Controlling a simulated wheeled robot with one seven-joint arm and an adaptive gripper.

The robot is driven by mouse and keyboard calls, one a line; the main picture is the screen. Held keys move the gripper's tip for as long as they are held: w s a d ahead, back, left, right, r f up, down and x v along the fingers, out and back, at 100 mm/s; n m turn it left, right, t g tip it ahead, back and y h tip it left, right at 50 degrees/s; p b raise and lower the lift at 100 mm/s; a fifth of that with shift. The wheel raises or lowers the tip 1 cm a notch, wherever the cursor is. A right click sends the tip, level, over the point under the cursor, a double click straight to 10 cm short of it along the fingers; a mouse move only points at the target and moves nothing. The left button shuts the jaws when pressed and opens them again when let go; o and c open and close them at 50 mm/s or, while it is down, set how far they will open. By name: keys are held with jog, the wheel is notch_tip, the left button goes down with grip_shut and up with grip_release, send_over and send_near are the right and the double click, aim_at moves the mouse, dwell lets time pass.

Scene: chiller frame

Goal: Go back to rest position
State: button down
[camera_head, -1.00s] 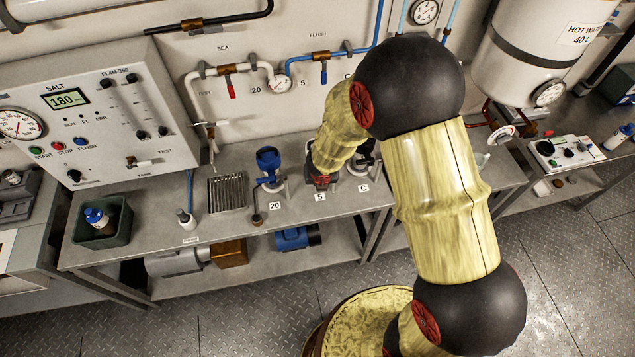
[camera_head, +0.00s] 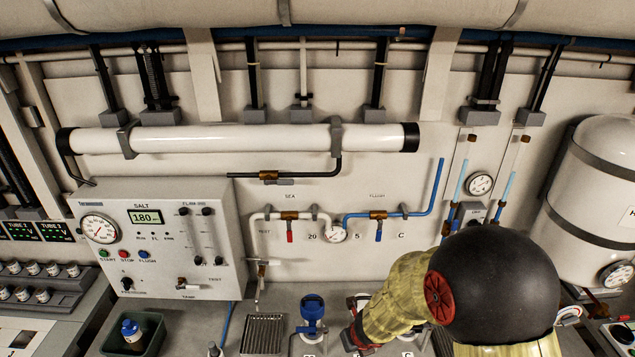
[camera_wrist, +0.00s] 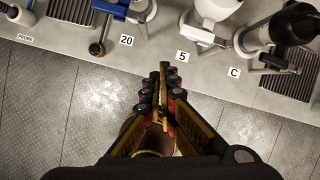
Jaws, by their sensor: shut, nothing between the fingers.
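My gripper shows in the wrist view (camera_wrist: 166,95). Its fingers are together with nothing between them, over the bench front edge near the label 5 (camera_wrist: 182,57). In the head view my yellow and black arm fills the lower right, and my gripper (camera_head: 357,340) is low in the picture, partly cut off and hard to make out. A blue-topped housing (camera_head: 312,310) stands on the bench left of it. In the wrist view, a white housing (camera_wrist: 215,12) and a black housing (camera_wrist: 290,28) stand beyond the fingertips.
The bench (camera_head: 275,300) carries a drain grate (camera_head: 263,335) and a dark bin with a blue-capped bottle (camera_head: 131,329). The control panel (camera_head: 158,235) is at left, the white tank (camera_head: 605,200) at right. The floor (camera_wrist: 60,110) before the bench is clear.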

jog(key=s+a+r+n+g+y+b, duration=0.15)
jog(key=s+a+r+n, duration=0.3)
jog(key=n, duration=0.65)
jog(key=s+a+r+n+g+y+b, duration=0.1)
jog(key=s+a+r+n+y+b, duration=0.35)
jog(key=n, duration=0.65)
jog(key=s+d+r+n+t+h+b, duration=0.1)
jog(key=s+d+r+n+h+b, duration=0.1)
jog(key=s+d+n+b, duration=0.3)
jog(key=s+d+r+n+t+h+b, duration=0.2)
jog(key=s+d+b, duration=0.5)
jog(key=d, duration=0.6)
jog(key=s+r+n+h, duration=0.1)
jog(key=s+n+h, duration=0.1)
jog(key=n, duration=0.1)
jog(key=shift+r+h, duration=0.2)
jog(key=shift+h, duration=0.2)
jog(key=shift+s+t, duration=0.1)
jog(key=shift+t, duration=0.15)
